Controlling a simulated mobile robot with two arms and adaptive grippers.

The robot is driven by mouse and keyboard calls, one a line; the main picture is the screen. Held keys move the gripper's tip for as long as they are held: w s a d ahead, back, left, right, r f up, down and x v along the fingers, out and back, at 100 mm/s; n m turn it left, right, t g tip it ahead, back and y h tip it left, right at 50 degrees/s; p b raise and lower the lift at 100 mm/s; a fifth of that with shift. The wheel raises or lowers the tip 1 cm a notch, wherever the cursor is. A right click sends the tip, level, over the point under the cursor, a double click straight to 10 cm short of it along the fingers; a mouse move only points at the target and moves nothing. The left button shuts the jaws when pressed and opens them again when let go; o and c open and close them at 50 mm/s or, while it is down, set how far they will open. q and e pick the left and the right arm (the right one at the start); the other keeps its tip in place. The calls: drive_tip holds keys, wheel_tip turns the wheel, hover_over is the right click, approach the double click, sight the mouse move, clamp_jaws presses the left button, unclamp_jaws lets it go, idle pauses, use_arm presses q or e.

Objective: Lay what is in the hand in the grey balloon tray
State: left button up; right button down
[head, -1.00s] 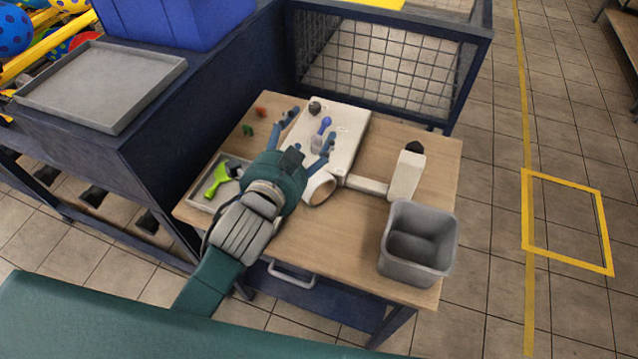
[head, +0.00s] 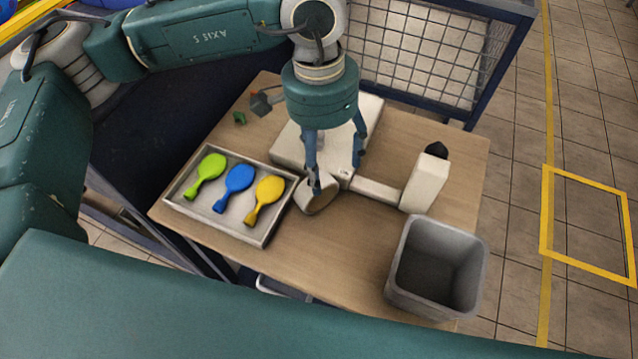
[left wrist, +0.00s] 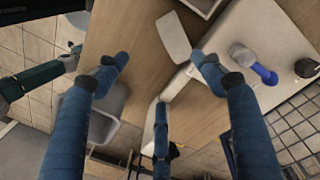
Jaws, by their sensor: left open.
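The grey balloon tray (head: 172,200) lies on the left of the wooden table. In it lie a green balloon (head: 208,170), a blue balloon (head: 238,180) and a yellow balloon (head: 268,192), side by side and apart. My left gripper (head: 335,172) points down over the white machine (head: 296,148), right of the tray. Its fingers are spread, and nothing shows between them in the left wrist view (left wrist: 160,72). That view also shows a small blue piece (left wrist: 264,74) on the machine. What shows at that view's left edge may be my right arm; its gripper is unclear.
A grey bin (head: 398,296) stands at the table's front right. An upright white block with a black top (head: 428,176) stands behind it. A small green piece (head: 240,118) lies at the back left. A mesh cage (head: 425,65) closes the back. Bare wood lies between tray and bin.

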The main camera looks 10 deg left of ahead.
use_arm(q)
drive_tip(key=shift+w+a+y, duration=0.15)
drive_tip(key=shift+w+a, duration=0.1)
drive_tip(key=shift+a, duration=0.25)
drive_tip(key=shift+w+a+y, duration=0.15)
drive_tip(key=shift+w+a, duration=0.05)
drive_tip(key=shift+a, duration=0.3)
drive_tip(key=shift+a+f, duration=0.2)
drive_tip(key=shift+f, duration=0.05)
drive_tip(key=p, duration=0.2)
hover_over(304, 197)
drive_tip(key=w+d, duration=0.2)
drive_tip(key=w, duration=0.1)
drive_tip(key=f, duration=0.4)
drive_tip(key=shift+s+f, duration=0.2)
drive_tip(key=shift+s, duration=0.05)
drive_tip(key=f, duration=0.1)
drive_tip(key=f+p, duration=0.1)
drive_tip(key=f, duration=0.1)
drive_tip(key=f+p, duration=0.1)
drive_tip(key=shift+d+f, duration=0.3)
drive_tip(key=shift+f, duration=0.4)
drive_tip(key=c, duration=1.4)
use_arm(e)
drive_tip(key=r, duration=0.4)
drive_tip(key=shift+s+d+r, duration=0.15)
drive_tip(key=shift+d+r, duration=0.05)
drive_tip(key=shift+d, duration=0.15)
